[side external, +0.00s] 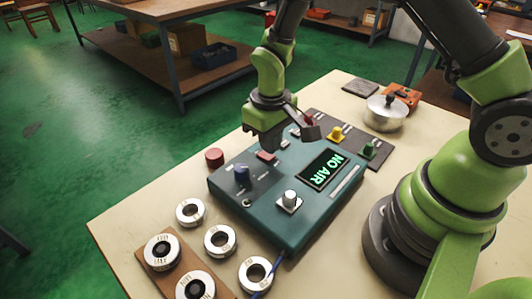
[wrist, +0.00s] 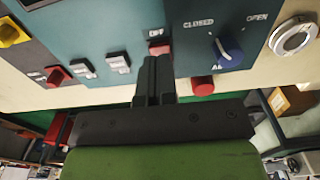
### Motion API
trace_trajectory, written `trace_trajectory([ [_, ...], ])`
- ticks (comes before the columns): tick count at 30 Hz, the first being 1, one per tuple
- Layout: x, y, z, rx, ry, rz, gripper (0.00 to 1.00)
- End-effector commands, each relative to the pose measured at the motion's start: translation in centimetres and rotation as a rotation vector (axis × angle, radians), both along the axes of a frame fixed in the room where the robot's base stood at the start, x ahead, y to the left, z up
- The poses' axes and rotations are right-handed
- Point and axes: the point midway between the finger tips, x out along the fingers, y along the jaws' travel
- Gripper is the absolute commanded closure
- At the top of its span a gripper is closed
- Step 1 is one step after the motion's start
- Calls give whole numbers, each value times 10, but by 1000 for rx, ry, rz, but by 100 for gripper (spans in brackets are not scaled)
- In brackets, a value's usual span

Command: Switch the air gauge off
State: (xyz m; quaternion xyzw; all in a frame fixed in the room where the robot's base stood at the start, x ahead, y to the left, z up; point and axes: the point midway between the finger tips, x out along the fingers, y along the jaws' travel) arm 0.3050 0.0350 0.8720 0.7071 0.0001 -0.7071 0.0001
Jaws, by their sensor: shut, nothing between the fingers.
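The air gauge is a teal box (side external: 240,205) on the table; its display (side external: 323,170) reads "NO AIR". A red switch (wrist: 160,48) labelled OFF is on its panel; it also shows in the side view (side external: 266,156). A blue air knob (wrist: 230,50) has its white mark toward CLOSED; it also shows in the side view (side external: 242,173). My gripper (wrist: 155,62) is shut and empty, its fingertips right at the red OFF switch. I cannot tell whether they touch it. In the side view my gripper (side external: 264,143) is over the box's far edge.
Two white switches (wrist: 118,62) sit beside the red one. A red cylinder (side external: 214,157) stands off the box's left corner. Several metal rings (side external: 220,241) lie in front, some on a wooden board (side external: 152,262). A dark mat (side external: 375,143) with coloured pieces and a lidded metal pot (side external: 385,114) are behind.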

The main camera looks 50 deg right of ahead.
Motion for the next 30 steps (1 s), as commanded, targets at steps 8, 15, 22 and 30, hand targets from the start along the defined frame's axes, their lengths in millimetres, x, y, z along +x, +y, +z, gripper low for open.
trace_trajectory([
  [8, 0, 0, -4, 0, 0, -1, 100],
  [15, 0, 0, -8, 0, 1, -1, 100],
  [22, 0, 0, -11, 0, 0, -1, 100],
  [30, 0, 0, -16, 0, 1, -1, 100],
])
